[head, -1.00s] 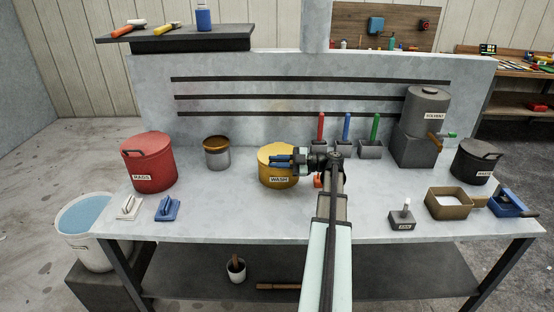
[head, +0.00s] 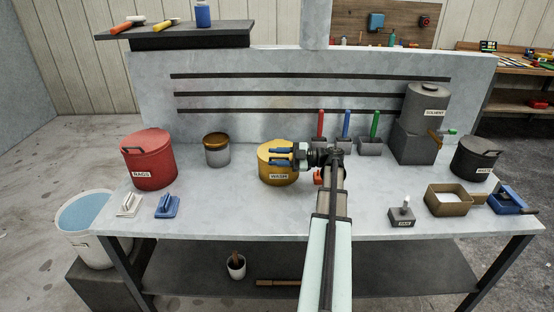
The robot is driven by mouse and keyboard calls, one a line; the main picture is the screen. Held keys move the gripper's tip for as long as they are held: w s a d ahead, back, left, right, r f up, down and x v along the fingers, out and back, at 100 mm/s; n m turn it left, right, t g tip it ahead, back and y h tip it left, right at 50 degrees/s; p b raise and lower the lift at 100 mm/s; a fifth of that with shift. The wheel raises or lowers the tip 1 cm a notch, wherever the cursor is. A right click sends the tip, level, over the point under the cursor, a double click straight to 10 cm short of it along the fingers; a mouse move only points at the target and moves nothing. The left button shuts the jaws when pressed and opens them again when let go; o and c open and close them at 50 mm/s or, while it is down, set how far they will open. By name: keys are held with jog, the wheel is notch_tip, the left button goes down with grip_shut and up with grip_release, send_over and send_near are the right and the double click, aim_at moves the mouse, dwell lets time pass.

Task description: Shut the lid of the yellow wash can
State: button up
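The yellow wash can (head: 266,177), labelled WASH, stands on the middle of the grey bench. Its yellow top (head: 268,146) looks flat over the can, with no open mouth visible. Part of it is hidden, and I cannot tell whether the lid is fully seated. My gripper (head: 272,157) reaches in from the right, with its two blue fingers pointing left in front of or over the can. A gap shows between the fingers, and nothing shows between them except the can's yellow behind. I cannot tell whether the fingers touch the can.
A small tin with a brown rim (head: 216,150) and a red RAGS bin (head: 149,160) stand to the left. Holders with red, blue and green handles (head: 345,145) stand behind my arm at the right.

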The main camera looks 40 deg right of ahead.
notch_tip(320, 180, up, 9)
jog(key=shift+r, duration=0.15)
dwell(0.4)
dwell(0.5)
